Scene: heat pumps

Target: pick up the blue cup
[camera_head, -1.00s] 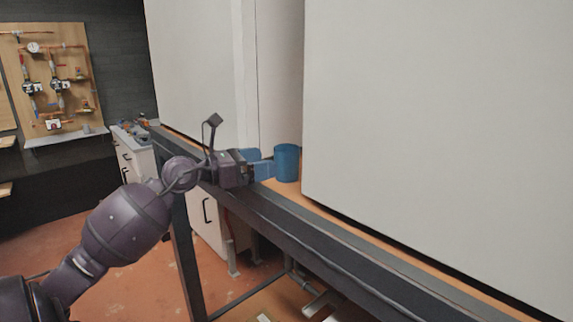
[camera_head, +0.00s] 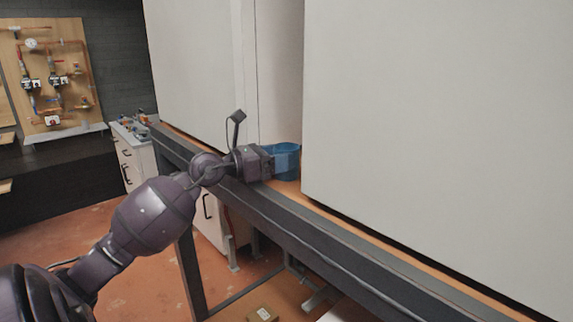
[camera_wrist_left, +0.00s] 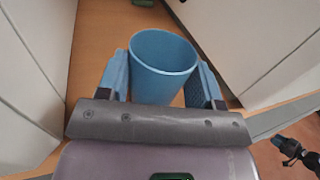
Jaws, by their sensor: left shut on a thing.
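The blue cup (camera_head: 288,148) stands upright on the wooden shelf, in the gap between two large white cabinets. In the left wrist view the cup (camera_wrist_left: 163,62) sits between the two blue fingers, its open rim facing the camera. My left gripper (camera_head: 284,163) is at the cup, with one finger in front of its side. In the left wrist view my left gripper (camera_wrist_left: 162,82) is shut on the cup. My right gripper is not seen in the head view.
White cabinets (camera_head: 430,120) stand close on both sides of the gap. The wooden bench (camera_head: 312,205) has a dark metal front rail. A board with pipes and gauges (camera_head: 52,75) hangs on the far left wall. A cardboard box (camera_head: 262,313) lies low at the bottom.

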